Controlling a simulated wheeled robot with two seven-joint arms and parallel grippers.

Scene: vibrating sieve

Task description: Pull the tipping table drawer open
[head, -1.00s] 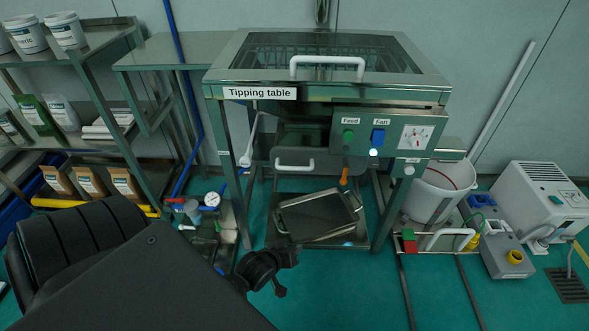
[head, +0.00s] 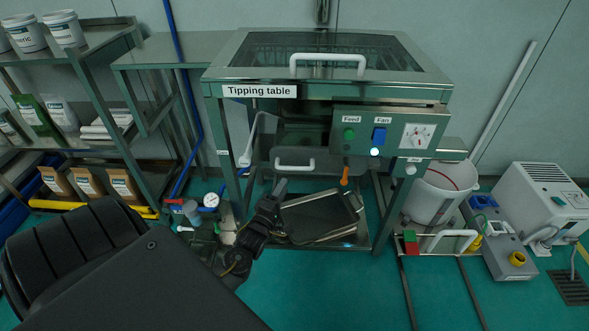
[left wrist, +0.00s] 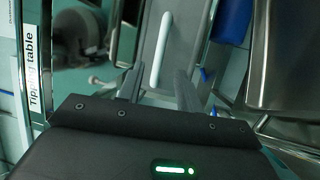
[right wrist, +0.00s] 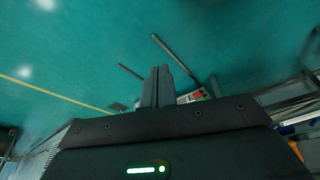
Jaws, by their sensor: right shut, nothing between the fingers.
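The tipping table (head: 259,91) is a steel frame with a glazed top and a labelled front. Its drawer front (head: 318,160) is a grey panel below the top, with a white bar handle (head: 294,163). My left gripper (head: 279,188) is just below and left of this handle in the head view. In the left wrist view the open fingers (left wrist: 157,88) are apart, with the white handle (left wrist: 161,50) ahead between their lines and nothing visibly held. My right gripper (right wrist: 157,80) shows only in the right wrist view, shut and empty, over green floor.
A steel tray (head: 318,216) rests on the lower shelf under the drawer. A control panel (head: 385,135) with an orange lever (head: 345,176) below it is to the right. A white side lever (head: 249,145) hangs left of the drawer. Shelving (head: 95,90) stands left.

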